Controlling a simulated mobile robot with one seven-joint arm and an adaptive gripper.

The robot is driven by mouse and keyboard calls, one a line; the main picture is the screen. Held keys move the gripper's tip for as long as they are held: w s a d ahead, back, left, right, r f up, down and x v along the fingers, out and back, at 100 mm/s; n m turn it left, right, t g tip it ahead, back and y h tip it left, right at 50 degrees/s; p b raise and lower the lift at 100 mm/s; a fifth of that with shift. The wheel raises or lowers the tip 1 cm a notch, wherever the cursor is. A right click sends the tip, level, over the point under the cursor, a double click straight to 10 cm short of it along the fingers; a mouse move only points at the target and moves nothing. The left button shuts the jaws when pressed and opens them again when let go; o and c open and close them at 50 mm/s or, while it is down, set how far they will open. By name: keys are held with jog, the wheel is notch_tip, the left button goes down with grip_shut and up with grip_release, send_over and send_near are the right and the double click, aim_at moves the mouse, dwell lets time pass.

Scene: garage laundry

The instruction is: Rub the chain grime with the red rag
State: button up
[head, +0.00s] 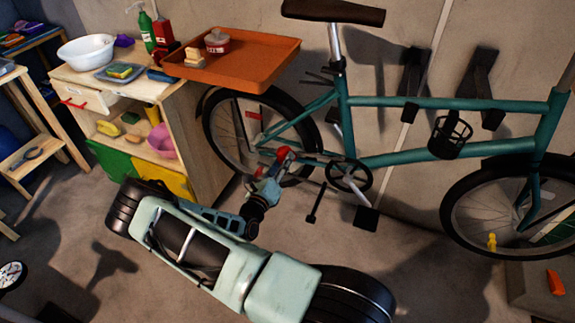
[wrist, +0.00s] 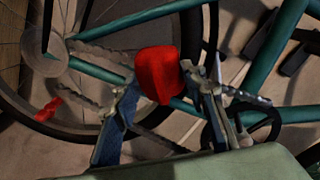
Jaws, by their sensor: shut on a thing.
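A teal bicycle (head: 405,102) stands against the wall. Its chain (wrist: 100,53) runs from the rear hub to the crank (head: 349,176). My gripper (head: 272,171) is low beside the chain, between the rear wheel and crank. It is shut on the red rag (head: 283,153). In the wrist view, the rag (wrist: 158,75) is bunched between my fingers (wrist: 166,88), in front of the frame tubes and chain. I cannot tell whether the rag touches the chain. The rag and fingers hide part of the chain, and I cannot make out the grime clearly.
An orange tray (head: 260,53) with a tin and a brush-like item juts out above the rear wheel. A wooden cabinet (head: 165,130) stands left of the bicycle. A pedal (head: 366,216) sticks out near my gripper. A red tag (wrist: 48,108) is at the wheel.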

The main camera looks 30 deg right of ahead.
jog(key=shift+w+a+f+b, duration=0.2)
jog(key=shift+w+a+b, duration=0.45)
jog(key=shift+w, duration=0.3)
jog(key=shift+w+a+f+b, duration=0.2)
jog(key=shift+w+a+b, duration=0.3)
jog(key=shift+w+a, duration=0.35)
jog(key=shift+w+d, duration=0.1)
jog(key=shift+w, duration=0.05)
jog(key=p+v, duration=0.1)
jog(key=v, duration=0.5)
jog(key=shift+f, duration=0.1)
jog(key=shift+p+v, duration=0.45)
jog(key=shift+v, duration=1.05)
